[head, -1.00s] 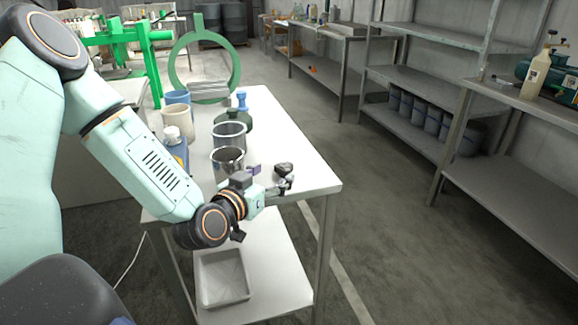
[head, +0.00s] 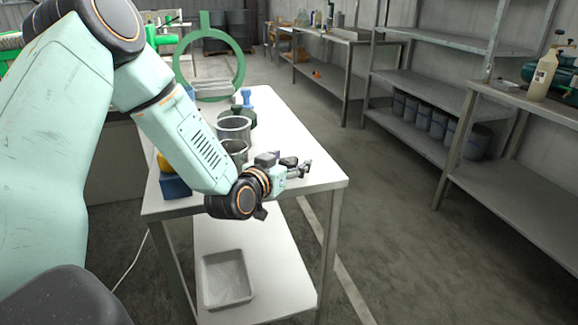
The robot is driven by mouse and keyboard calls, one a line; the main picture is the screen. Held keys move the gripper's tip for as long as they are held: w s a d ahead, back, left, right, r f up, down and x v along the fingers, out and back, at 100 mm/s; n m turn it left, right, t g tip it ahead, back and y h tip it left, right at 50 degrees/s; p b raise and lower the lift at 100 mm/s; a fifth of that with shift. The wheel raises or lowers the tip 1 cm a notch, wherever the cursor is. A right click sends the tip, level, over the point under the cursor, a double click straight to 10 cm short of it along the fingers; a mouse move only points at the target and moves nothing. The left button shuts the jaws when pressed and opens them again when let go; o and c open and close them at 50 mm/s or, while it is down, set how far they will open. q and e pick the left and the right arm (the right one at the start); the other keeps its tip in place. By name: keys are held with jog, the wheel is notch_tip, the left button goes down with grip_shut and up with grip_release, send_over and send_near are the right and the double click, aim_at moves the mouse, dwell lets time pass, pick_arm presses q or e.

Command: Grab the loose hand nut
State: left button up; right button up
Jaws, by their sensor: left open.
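A small dark object, which looks like the loose hand nut (head: 288,161), lies on the white table (head: 310,146) near its right front part. My left gripper (head: 304,167) is low over the table by the right edge, just in front of the dark object. Its fingers point right and are open. The gripper partly covers the object, and I cannot tell whether they touch. My right gripper is not in view.
Metal pots (head: 233,129) and a dark green flask stand behind my left wrist. A green ring stand (head: 240,62) is at the back. A grey tray (head: 227,281) lies on the lower shelf. The table's right half is clear.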

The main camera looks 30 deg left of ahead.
pick_arm(q)
jog(key=shift+s+d+r, duration=0.1)
jog(key=shift+d+r, duration=0.05)
jog(key=shift+c, duration=0.9)
jog(key=c, duration=1.1)
